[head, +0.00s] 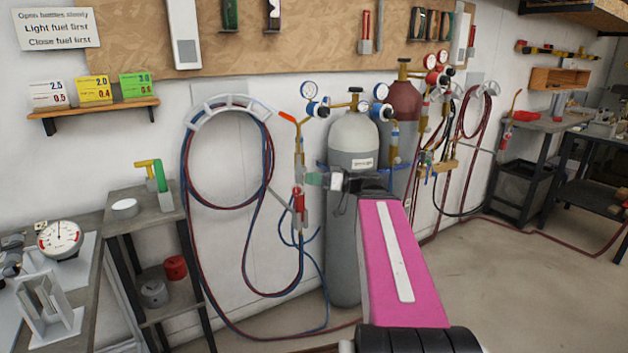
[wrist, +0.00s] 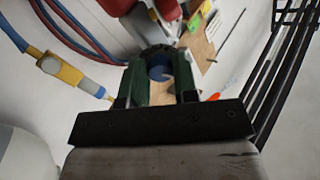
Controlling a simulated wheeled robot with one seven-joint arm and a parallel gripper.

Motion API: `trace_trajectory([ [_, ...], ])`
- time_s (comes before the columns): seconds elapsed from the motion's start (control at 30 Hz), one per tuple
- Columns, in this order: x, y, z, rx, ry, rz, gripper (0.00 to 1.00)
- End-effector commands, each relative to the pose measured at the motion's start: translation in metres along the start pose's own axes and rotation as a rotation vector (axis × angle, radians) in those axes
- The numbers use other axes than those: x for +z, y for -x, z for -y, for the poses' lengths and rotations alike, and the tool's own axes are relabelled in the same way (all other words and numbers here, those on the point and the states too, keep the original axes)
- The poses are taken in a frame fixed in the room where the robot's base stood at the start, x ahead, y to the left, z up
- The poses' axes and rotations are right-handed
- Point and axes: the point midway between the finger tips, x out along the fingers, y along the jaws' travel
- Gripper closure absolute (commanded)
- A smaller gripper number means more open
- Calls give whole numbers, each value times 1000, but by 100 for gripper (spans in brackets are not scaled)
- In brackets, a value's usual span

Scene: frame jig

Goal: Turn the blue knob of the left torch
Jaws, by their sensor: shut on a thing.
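The left torch (head: 298,160) hangs upright on the wall, with an orange tip on top, a brass neck and a red part lower down. My gripper (head: 314,180) reaches it from the right at mid-height. In the wrist view the green fingers of my gripper (wrist: 160,73) stand on both sides of the blue knob (wrist: 160,67) and are shut on it. Only the knob's near face shows between the fingers. In the head view the knob is hidden by the fingers. A red part (wrist: 150,18) of the torch shows beyond the fingers in the wrist view.
Red and blue hoses (head: 187,190) loop beside the torch. A grey cylinder (head: 343,245) with gauges stands close behind my arm, a dark red cylinder (head: 403,100) to its right. Another torch (head: 509,120) hangs farther right. A small side table (head: 145,212) stands at left.

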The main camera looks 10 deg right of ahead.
Motion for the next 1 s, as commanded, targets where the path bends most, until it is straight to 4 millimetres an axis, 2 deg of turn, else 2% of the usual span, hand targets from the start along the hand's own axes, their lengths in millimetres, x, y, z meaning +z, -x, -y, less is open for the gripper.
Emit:
trace_trajectory([
  [0.6, 0, 0, 1, -1, -544, -30, 96],
  [1.0, 0, 0, 1, -1, -721, -40, 96],
])
